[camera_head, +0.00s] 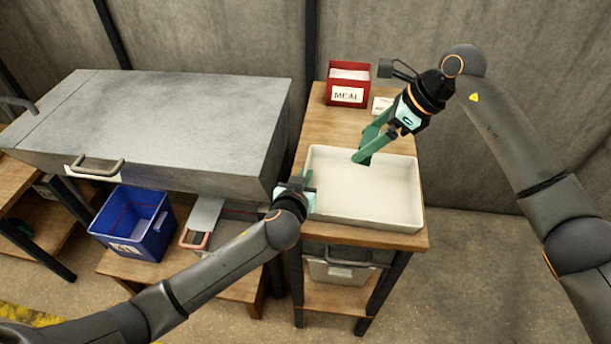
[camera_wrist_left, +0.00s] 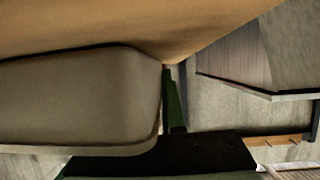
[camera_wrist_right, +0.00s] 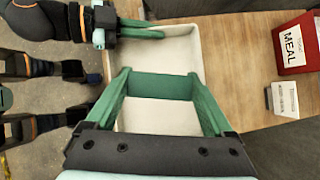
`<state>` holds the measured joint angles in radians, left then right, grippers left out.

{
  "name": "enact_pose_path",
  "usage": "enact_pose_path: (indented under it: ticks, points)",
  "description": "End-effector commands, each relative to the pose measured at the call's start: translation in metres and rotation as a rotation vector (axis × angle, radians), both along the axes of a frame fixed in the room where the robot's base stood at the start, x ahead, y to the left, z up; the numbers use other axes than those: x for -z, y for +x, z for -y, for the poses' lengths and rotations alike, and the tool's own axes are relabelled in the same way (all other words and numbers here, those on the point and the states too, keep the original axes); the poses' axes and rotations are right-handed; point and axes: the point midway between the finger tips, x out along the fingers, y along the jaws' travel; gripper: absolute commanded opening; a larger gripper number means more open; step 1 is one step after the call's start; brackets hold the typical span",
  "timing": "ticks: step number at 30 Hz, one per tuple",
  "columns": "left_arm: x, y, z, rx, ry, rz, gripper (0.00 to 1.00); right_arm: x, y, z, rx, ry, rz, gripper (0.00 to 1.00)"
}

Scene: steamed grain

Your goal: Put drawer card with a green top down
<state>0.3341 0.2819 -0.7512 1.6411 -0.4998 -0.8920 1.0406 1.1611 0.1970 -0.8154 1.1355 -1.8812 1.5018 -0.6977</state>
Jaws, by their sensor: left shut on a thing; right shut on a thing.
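The drawer card (camera_wrist_right: 160,87) shows as a green band spanning my right gripper's fingers in the right wrist view. Whether the white below it is card or tray, I cannot tell. My right gripper (camera_head: 366,142) has green fingers, set wide apart and shut on the card, above the back of the white tray (camera_head: 368,222). In the head view the card is hard to make out from the fingers. My left gripper (camera_head: 309,190) is shut on the tray's left wall. The left wrist view shows a green finger (camera_wrist_left: 175,105) beside the tray's side (camera_wrist_left: 80,100).
The tray stands on a wooden table (camera_head: 312,112). A red MEAL bin (camera_head: 348,95) and a small white label card (camera_wrist_right: 285,98) stand behind it. A grey metal chest (camera_head: 180,120) is at left, with a blue bin (camera_head: 135,225) below. A grey container (camera_head: 340,272) sits underneath.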

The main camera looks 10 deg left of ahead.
Motion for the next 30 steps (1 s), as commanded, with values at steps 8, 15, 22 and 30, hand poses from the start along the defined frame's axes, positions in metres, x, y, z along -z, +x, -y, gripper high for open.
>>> enact_pose_path:
  ticks: [8, 15, 22, 30]
  points:
    - [0.001, 0.0, -0.001, -0.002, 0.005, -0.002, 0.0, 0.01, 0.003, 0.01, 0.161, -0.022, -0.002, 0.3]
    - [0.001, 0.0, -0.001, -0.002, 0.005, -0.002, 0.0, 0.02, 0.006, 0.025, 0.441, -0.012, 0.006, 0.3]
    - [0.001, 0.0, -0.001, -0.003, 0.004, -0.002, 0.0, 0.028, 0.005, 0.031, 0.575, 0.015, 0.01, 0.3]
    - [0.001, 0.0, -0.001, -0.002, 0.005, -0.002, 0.0, 0.075, 0.005, 0.031, 0.587, 0.019, 0.007, 0.3]
